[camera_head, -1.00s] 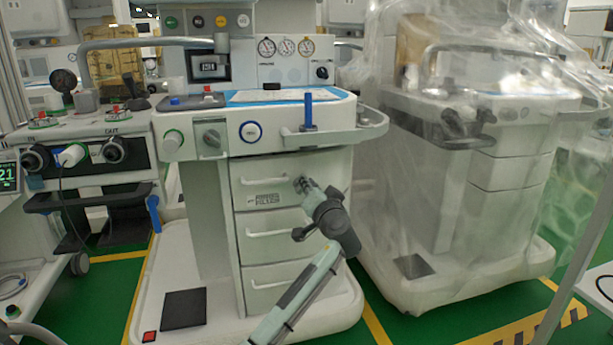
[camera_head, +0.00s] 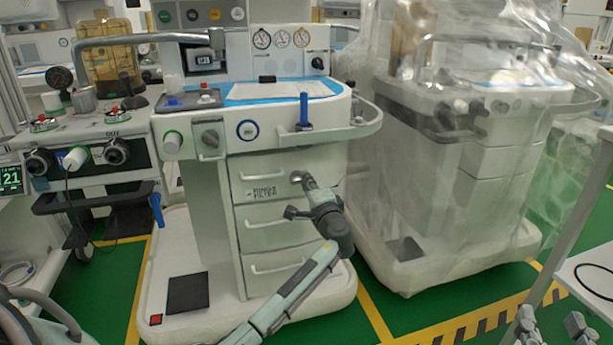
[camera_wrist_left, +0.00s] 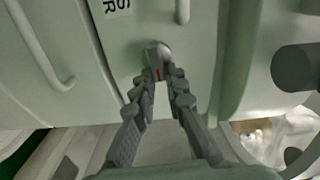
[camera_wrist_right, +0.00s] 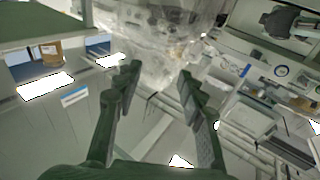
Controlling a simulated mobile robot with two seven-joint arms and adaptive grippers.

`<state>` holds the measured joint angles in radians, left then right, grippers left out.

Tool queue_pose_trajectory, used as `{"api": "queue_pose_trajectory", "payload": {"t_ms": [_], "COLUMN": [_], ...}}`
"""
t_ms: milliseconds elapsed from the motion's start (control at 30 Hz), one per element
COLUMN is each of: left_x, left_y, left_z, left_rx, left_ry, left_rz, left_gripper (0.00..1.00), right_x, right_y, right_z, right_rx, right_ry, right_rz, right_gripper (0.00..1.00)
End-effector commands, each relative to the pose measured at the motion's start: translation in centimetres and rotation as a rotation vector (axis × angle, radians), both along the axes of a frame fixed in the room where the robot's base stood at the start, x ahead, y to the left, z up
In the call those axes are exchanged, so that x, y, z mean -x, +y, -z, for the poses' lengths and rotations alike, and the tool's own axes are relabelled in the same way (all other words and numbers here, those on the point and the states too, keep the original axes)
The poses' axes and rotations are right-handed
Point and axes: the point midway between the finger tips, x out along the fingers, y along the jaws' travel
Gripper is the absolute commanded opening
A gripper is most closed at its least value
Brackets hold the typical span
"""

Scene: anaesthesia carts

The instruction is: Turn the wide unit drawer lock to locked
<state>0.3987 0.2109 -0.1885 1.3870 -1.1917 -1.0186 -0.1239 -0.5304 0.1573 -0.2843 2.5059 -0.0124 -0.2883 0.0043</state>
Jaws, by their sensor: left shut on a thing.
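The wide unit (camera_head: 262,215) is a white cart with a stack of drawers. Its drawer lock (camera_head: 296,177) is a small round metal knob at the right of the top drawer. In the left wrist view the lock (camera_wrist_left: 157,51) has a grey grip part with a small red mark. My left gripper (camera_head: 308,184) is at the lock, its fingertips (camera_wrist_left: 164,78) shut on the lock's protruding part. The exact turn angle is hard to tell. My right gripper (camera_head: 552,325) is at the bottom right, away from the unit; its fingers (camera_wrist_right: 158,78) are apart and empty.
A plastic-draped cart (camera_head: 455,185) stands to the right. A rail handle (camera_head: 350,130) with a blue post juts out above the drawers. Another machine (camera_head: 90,165) stands at the left. A white table (camera_head: 590,285) is at the right edge.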

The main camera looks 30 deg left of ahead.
Motion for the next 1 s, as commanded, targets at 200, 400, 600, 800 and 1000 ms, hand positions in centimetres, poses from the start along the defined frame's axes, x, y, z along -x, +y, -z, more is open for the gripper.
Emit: {"api": "queue_pose_trajectory", "payload": {"t_ms": [200, 400, 600, 800, 1000], "left_x": [0.0, 0.0, 0.0, 0.0, 0.0], "left_y": [0.0, 0.0, 0.0, -0.1, 0.0], "left_z": [0.0, 0.2, 0.2, 0.2, 0.2], "left_rx": [-0.047, -0.064, -0.066, -0.065, -0.064], "left_ry": [0.055, 0.074, 0.077, 0.076, 0.075], "left_rz": [0.001, 0.001, 0.001, 0.002, 0.001], "left_gripper": [0.00, 0.00, 0.00, 0.15, 0.33], "right_x": [-0.4, -0.4, -0.4, -0.4, -0.4], "right_y": [-1.2, -1.6, -1.7, -1.7, -1.7], "right_z": [2.8, 3.9, 4.0, 4.0, 3.9], "right_rx": [0.064, 0.084, 0.085, 0.085, 0.084], "right_ry": [0.128, 0.171, 0.176, 0.174, 0.173], "right_rz": [0.025, 0.034, 0.035, 0.035, 0.035], "right_gripper": [0.40, 0.40, 0.40, 0.40, 0.40]}}
